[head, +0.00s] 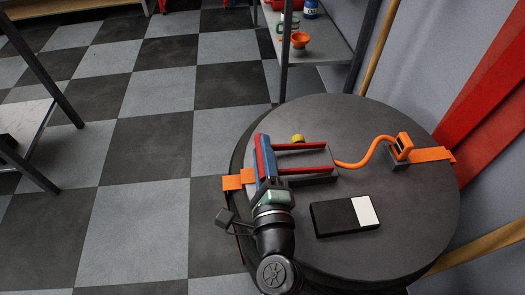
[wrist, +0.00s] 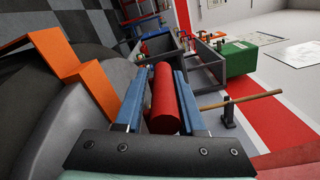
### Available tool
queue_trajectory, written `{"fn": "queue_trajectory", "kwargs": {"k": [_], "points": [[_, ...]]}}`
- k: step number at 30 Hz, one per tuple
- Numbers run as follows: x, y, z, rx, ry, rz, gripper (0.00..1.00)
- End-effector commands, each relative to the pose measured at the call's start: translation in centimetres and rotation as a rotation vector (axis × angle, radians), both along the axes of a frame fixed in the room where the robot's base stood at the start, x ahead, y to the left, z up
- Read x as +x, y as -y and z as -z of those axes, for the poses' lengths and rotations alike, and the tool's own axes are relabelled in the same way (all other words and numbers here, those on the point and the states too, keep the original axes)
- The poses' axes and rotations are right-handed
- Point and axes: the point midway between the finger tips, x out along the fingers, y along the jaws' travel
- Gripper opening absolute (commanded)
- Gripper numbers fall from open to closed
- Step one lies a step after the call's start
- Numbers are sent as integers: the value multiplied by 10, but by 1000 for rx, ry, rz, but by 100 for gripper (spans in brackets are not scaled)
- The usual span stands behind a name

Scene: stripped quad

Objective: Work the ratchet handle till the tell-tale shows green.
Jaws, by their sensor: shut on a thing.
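The ratchet (head: 322,158) sits on a round dark table, with two red side bars running left to the handle's red crossbar (head: 259,158). My gripper (head: 265,160) is at that left end, its blue fingers on either side of the crossbar. In the wrist view the red grip (wrist: 164,98) lies lengthwise between the two blue fingers, and my gripper (wrist: 160,95) is shut on it. A black box with a white panel (head: 365,211) lies in front of the ratchet. I cannot tell whether this panel is the tell-tale. I see no green on it. A small yellow part (head: 298,139) shows behind the far bar.
An orange strap (head: 235,182) crosses the table (head: 300,112) and hangs past its left edge. An orange curved line (head: 365,160) runs right to an orange hook on a grey block (head: 398,155). A shelf stand (head: 325,50) stands behind, and a wall closes the right side.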

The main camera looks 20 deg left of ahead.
Motion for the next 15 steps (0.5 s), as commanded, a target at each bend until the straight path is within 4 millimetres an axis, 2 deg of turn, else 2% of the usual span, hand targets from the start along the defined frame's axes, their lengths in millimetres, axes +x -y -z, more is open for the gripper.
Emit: {"fn": "queue_trajectory", "kwargs": {"k": [4, 5, 8, 15], "points": [[-1, 0, 2, 1, -6, -1, 0], [-1, 0, 2, 1, -6, -1, 42], [0, 0, 2, 1, -4, -1, 60], [0, 0, 0, 1, -1, -1, 60]]}}
